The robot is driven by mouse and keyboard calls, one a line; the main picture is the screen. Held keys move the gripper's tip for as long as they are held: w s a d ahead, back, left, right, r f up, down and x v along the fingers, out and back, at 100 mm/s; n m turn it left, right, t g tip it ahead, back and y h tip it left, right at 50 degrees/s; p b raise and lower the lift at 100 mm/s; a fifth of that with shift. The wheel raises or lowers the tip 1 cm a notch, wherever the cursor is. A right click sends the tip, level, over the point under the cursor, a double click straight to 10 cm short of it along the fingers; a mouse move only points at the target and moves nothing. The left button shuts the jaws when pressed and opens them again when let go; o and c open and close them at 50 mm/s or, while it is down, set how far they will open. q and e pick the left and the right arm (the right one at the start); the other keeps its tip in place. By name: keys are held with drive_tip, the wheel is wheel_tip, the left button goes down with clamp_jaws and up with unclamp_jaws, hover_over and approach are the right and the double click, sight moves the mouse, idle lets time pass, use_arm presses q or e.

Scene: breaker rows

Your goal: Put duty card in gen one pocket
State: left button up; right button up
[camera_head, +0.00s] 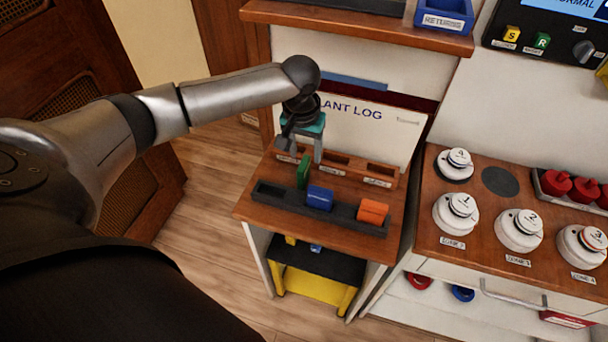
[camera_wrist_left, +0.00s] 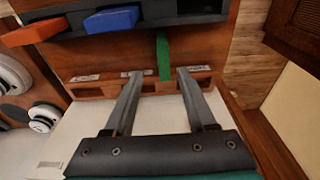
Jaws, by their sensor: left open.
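A green card (camera_head: 303,172) stands upright near the left end of the wooden pocket rack (camera_head: 342,166). It also shows nearly edge-on in the left wrist view (camera_wrist_left: 164,58). Whether its lower end sits in the left pocket or in front of it, I cannot tell. The pocket labels are too small to read. My left gripper (camera_head: 305,153) is open and empty over the rack's left end. In the left wrist view its fingertips (camera_wrist_left: 159,75) are apart, with the green card showing between and beyond them. My right gripper is not in view.
A dark tray (camera_head: 268,190) in front of the rack holds a blue block (camera_head: 320,198) and an orange block (camera_head: 373,212). A board marked "LANT LOG" (camera_head: 375,135) stands behind the rack. A counter with white dials (camera_head: 456,212) is on the right. A shelf (camera_head: 360,29) overhangs the back.

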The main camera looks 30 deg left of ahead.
sight(304, 163)
use_arm(q)
drive_tip(key=shift+w+a+f+b, duration=0.1)
drive_tip(key=shift+f+b, duration=0.05)
drive_tip(key=shift+f, duration=0.9)
drive_tip(key=shift+w+a+f+b, duration=0.1)
drive_tip(key=shift+a+f+b, duration=0.05)
drive_tip(key=shift+f, duration=0.85)
drive_tip(key=shift+w+a+f+b, duration=0.1)
drive_tip(key=shift+f+b, duration=0.05)
drive_tip(key=shift+f, duration=0.9)
drive_tip(key=shift+s, duration=0.1)
drive_tip(key=shift+c, duration=0.2)
clamp_jaws()
